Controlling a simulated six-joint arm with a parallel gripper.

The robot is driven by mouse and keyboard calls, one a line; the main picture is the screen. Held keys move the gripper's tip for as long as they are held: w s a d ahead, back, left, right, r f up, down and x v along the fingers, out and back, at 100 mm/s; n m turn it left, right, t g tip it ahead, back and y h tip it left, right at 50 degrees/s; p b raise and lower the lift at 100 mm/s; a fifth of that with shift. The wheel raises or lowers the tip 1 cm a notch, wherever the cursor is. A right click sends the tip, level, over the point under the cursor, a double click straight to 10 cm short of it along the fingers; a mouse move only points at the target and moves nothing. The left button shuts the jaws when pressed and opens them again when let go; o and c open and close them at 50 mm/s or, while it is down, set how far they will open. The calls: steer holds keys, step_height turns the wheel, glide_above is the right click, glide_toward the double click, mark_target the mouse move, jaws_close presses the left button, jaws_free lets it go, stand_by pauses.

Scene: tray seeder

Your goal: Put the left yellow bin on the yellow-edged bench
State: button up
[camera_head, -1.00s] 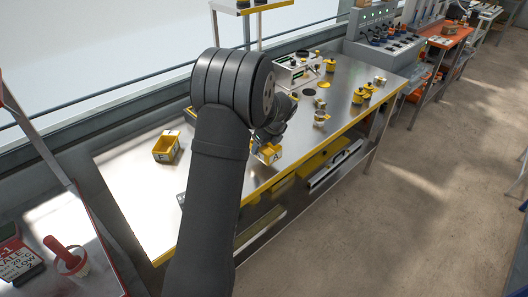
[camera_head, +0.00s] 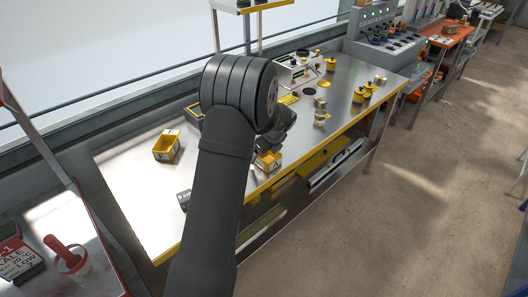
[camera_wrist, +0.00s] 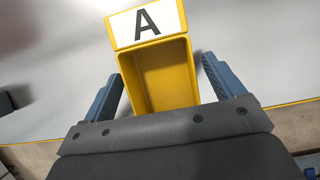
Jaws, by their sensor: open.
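The left yellow bin (camera_head: 166,147) stands on the steel top of the yellow-edged bench (camera_head: 130,190), toward its left end. Another yellow bin (camera_head: 268,160) stands near the bench's front edge, partly hidden by my arm. In the wrist view, a yellow bin (camera_wrist: 167,75) with a white "A" label lies between the blue fingers of my gripper (camera_wrist: 161,72). The fingers are open, one on each side of it, with a narrow gap showing at the right. In the head view, my gripper is mostly hidden behind my arm, near the front bin.
A dark bin (camera_head: 194,112) stands partly behind my arm. A small dark object (camera_head: 184,199) lies near the front edge. Yellow-topped jars (camera_head: 359,95) and a white device (camera_head: 298,70) occupy the right half.

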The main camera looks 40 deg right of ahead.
steer(key=shift+r, duration=0.1)
steer(key=v, duration=1.2)
steer(key=x, duration=1.2)
steer(key=shift+f, duration=0.3)
step_height(320, 180, up, 3)
steer(key=shift+r, duration=0.75)
